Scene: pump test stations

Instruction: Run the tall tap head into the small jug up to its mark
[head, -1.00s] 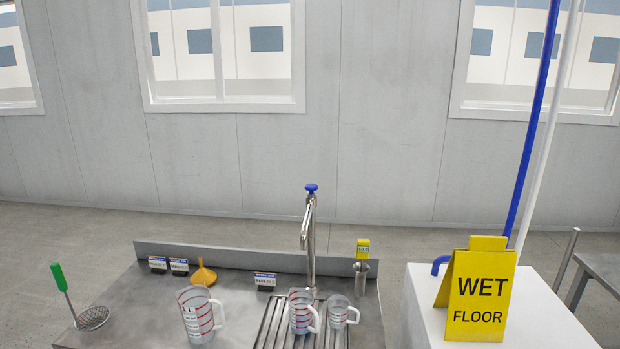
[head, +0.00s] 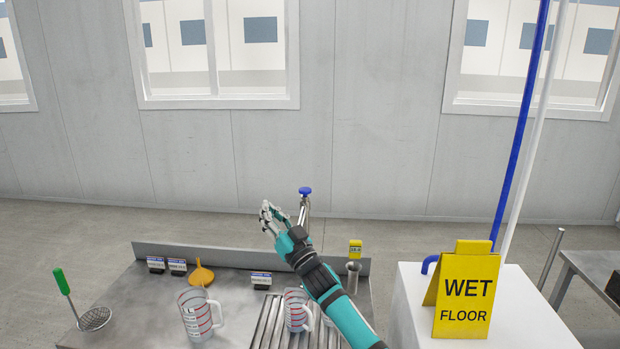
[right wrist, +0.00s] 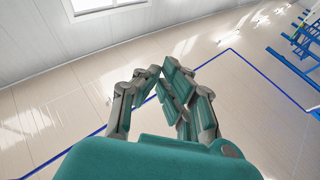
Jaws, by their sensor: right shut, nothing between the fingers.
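The tall tap shows only its blue knob (head: 305,191) and the top of its metal neck (head: 304,212); my right arm hides the spout and lower column. My right gripper (head: 267,212) is raised just left of the tap top, shut and empty; whether it touches the tap I cannot tell. Its fingers (right wrist: 160,75) also show in the right wrist view. A clear jug with red marks (head: 296,311) stands on the drain grate (head: 266,323). The smallest jug, right of it earlier, is hidden behind my right arm. My left gripper is not in view.
A larger red-marked jug (head: 200,315) stands on the counter at left. A metal cup with yellow tag (head: 353,269) and a wet-floor sign (head: 466,295) are at right.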

